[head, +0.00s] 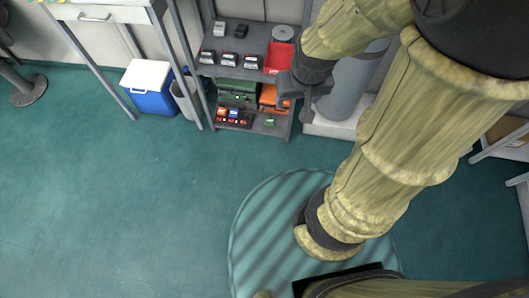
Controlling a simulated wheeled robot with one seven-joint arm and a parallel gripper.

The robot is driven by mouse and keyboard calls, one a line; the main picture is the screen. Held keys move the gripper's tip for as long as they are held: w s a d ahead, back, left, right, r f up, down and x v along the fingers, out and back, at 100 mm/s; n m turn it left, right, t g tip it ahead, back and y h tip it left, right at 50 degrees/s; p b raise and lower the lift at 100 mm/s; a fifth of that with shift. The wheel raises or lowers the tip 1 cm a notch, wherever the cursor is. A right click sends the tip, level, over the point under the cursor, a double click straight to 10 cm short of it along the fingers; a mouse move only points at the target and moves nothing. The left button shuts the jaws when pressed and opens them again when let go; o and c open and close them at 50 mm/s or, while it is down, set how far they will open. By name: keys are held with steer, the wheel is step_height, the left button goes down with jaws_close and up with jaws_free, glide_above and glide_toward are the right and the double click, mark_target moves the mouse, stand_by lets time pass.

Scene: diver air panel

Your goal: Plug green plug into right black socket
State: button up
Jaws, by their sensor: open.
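A small green piece (270,122), which looks like the green plug, lies on the bottom shelf of the grey rack, near its right end. To its left is a dark panel (229,121) with red and blue pieces on it. The black sockets are too small to make out, so I cannot tell which is the right one. My arm hides part of the rack's right side.
The grey rack (256,46) also holds a red bin (278,57), a green case (238,87), an orange case (267,97) and several small devices. A blue cooler (149,88) and a table (110,14) stand to the left. The green floor in front is clear.

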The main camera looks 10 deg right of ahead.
steer(key=s+b+x, duration=0.2)
steer(key=b+x, duration=2)
steer(key=x, duration=0.3)
steer(key=w+a+f+t+y+b, duration=0.15)
steer(key=w+a+f+t, duration=0.25)
steer(key=w+f, duration=0.95)
steer(key=w+a+f+t+b, duration=0.2)
steer(key=w+a+f+t, duration=0.2)
steer(key=w+f, duration=0.9)
step_height(320, 180, down, 11)
steer(key=w+m+t+h, duration=0.1)
steer(key=t+h, duration=0.1)
steer(key=t, duration=0.1)
steer(key=s+d+f+m+t+h, duration=0.1)
steer(key=s+d+f+m+h, duration=0.2)
steer(key=s+f, duration=0.4)
step_height(320, 180, down, 2)
steer(key=shift+s+d+f+t+h, duration=0.2)
steer(key=shift+s+d+t+h, duration=0.3)
steer(key=shift+h, duration=0.55)
steer(key=shift+w+d, duration=0.1)
steer(key=shift+w, duration=0.1)
